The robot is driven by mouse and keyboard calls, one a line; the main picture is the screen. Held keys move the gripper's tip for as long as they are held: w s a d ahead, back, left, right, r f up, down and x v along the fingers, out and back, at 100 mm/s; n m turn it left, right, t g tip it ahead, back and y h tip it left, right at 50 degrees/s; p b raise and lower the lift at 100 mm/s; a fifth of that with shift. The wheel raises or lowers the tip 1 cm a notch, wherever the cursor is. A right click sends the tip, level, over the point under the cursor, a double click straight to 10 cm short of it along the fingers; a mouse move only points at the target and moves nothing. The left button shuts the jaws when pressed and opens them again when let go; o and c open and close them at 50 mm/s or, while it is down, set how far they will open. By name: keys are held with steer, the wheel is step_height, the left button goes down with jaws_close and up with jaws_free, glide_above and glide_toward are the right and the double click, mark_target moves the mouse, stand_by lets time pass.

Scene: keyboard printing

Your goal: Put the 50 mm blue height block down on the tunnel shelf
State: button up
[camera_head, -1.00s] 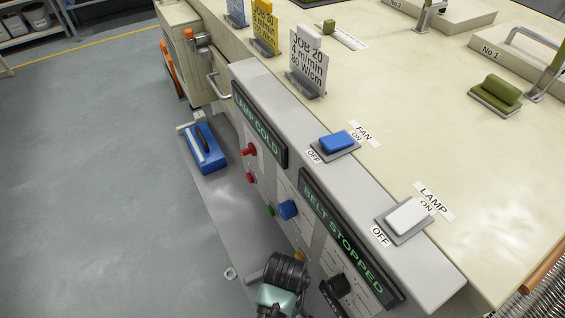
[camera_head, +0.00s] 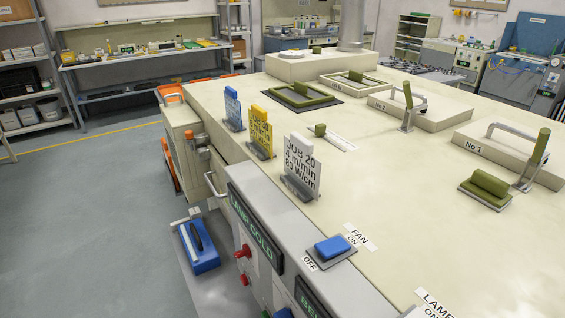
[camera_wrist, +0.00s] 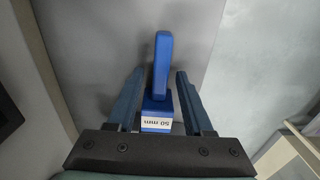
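The 50 mm blue height block (camera_wrist: 157,124) shows in the wrist view, with a white "50 mm" label and a tall narrow upper part. It is between the two fingers of my gripper (camera_wrist: 158,90), with a visible gap on each side. My gripper is open around it. A plain grey surface (camera_wrist: 105,45) lies behind the block; I cannot tell for sure that they touch. In the head view a grey shelf (camera_head: 215,292) runs low along the machine's left side. My gripper and the height block are not in the head view.
A blue box with a dark handle (camera_head: 203,262) sits on the low shelf. Open floor (camera_head: 90,230) lies to the left.

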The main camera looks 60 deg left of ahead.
steer(key=shift+r, duration=0.1)
step_height(320, 180, up, 12)
steer(key=p, duration=0.1)
stand_by(0.4)
